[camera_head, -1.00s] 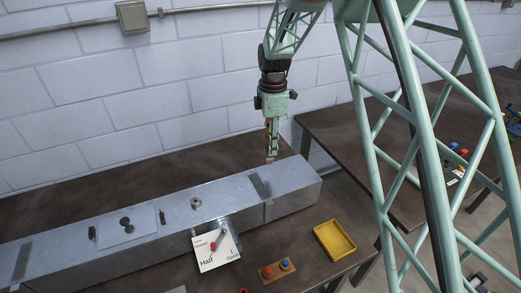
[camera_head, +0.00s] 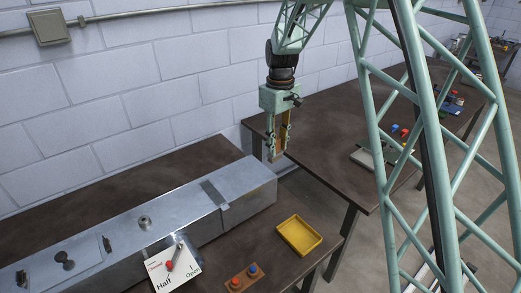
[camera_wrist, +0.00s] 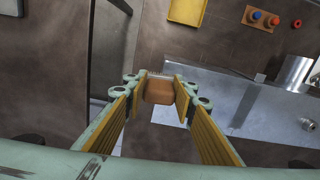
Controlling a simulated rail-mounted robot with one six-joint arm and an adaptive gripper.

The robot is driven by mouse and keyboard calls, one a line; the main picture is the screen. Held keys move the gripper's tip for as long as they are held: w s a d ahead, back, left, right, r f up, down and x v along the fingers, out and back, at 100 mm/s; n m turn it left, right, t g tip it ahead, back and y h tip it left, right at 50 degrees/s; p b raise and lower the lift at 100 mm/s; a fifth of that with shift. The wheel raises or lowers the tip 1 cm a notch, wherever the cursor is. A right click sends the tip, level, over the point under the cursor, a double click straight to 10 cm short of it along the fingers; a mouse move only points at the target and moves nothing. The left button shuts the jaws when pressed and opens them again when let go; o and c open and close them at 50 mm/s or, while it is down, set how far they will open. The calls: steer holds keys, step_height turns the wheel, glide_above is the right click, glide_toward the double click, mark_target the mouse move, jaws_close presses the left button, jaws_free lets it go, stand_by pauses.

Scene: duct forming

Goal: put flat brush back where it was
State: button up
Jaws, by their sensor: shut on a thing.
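My gripper (camera_head: 277,152) points down above the gap between the duct's right end and the far table. In the wrist view, my gripper (camera_wrist: 160,85) is shut on the flat brush (camera_wrist: 159,91). Its orange-brown handle end shows between the two fingers, with a pale strip at its far edge. The rest of the brush is hidden. In the head view the fingers mostly cover it.
A long metal duct (camera_head: 200,212) lies on the near dark table (camera_head: 160,178). The yellow tray (camera_head: 299,236), button box (camera_head: 244,279) and dial card (camera_head: 174,267) are near its front. The far table (camera_head: 330,150) has clear space near my gripper.

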steer(key=s+d+f+m+b, duration=0.1)
steer(key=d+m+b, duration=0.5)
steer(key=d+m, duration=0.6)
steer(key=shift+s+d+f, duration=0.2)
steer(key=shift+d+f, duration=0.2)
steer(key=shift+d, duration=2.6)
steer(key=shift+a, duration=0.15)
